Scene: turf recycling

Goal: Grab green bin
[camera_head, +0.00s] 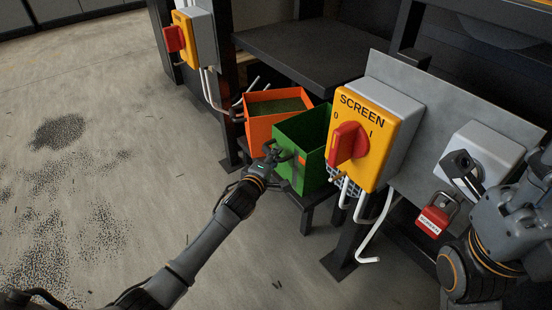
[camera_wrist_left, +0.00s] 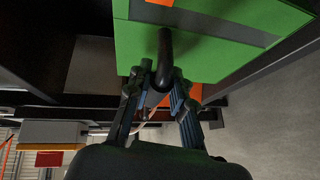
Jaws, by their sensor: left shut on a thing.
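The green bin (camera_head: 316,146) stands upright on a dark low stand, under the dark machine and beside the orange bin. My left gripper (camera_head: 281,160) is at its near left side. In the left wrist view the bin's green wall (camera_wrist_left: 200,52) fills the top, with a black handle (camera_wrist_left: 166,52) sticking out from it. The left gripper's fingers (camera_wrist_left: 164,90) are shut on that handle. My right arm shows at the right edge of the head view; its gripper's fingers cannot be made out clearly.
An orange bin (camera_head: 273,109) sits just left of the green one. A yellow SCREEN switch box (camera_head: 366,133) with a red knob stands close on the right. A red padlock (camera_head: 434,216) hangs on a panel. White conduits (camera_head: 376,232) run down near the stand. The floor at left is open, with scattered dark granules (camera_head: 58,132).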

